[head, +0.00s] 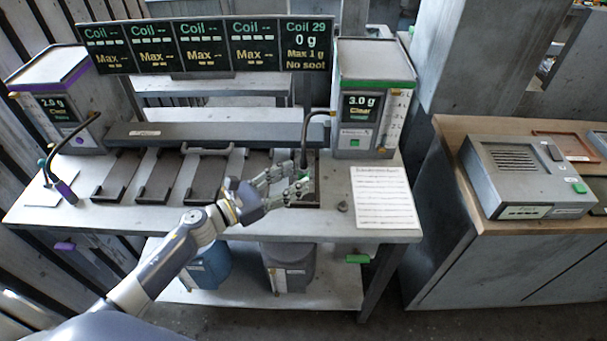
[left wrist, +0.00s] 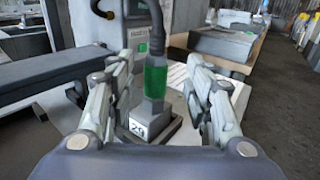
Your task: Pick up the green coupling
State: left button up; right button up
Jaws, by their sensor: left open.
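The green coupling (left wrist: 155,80) is a green band on the end of a dark hose. It stands upright on a grey block labelled 29 (left wrist: 140,128). In the head view the hose (head: 305,135) comes down from the green-trimmed unit, and the coupling is small and partly hidden by my fingers. My left gripper (head: 299,179) is open, its fingers pointing at the coupling from the left. In the left wrist view one finger is on each side of the coupling, with visible gaps. My right gripper is not in view.
The green-trimmed unit (head: 375,72) reads 3.0 g, Clear. A paper sheet (head: 384,198) lies right of the coupling. Several dark trays (head: 160,177) fill the bench to the left. A grey device (head: 525,175) sits on the right cabinet.

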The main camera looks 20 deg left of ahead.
aim_at(301, 171)
pick_arm(q)
jog(key=p+x, duration=0.1)
jog(key=x, duration=0.2)
jog(key=shift+w+r, duration=0.15)
jog(key=shift+w, duration=0.2)
jog(key=shift+w+d, duration=0.25)
jog(key=shift+w, duration=0.05)
jog(key=shift+s, duration=0.1)
jog(key=shift+a, duration=0.1)
jog(key=c, duration=0.8)
grip_shut()
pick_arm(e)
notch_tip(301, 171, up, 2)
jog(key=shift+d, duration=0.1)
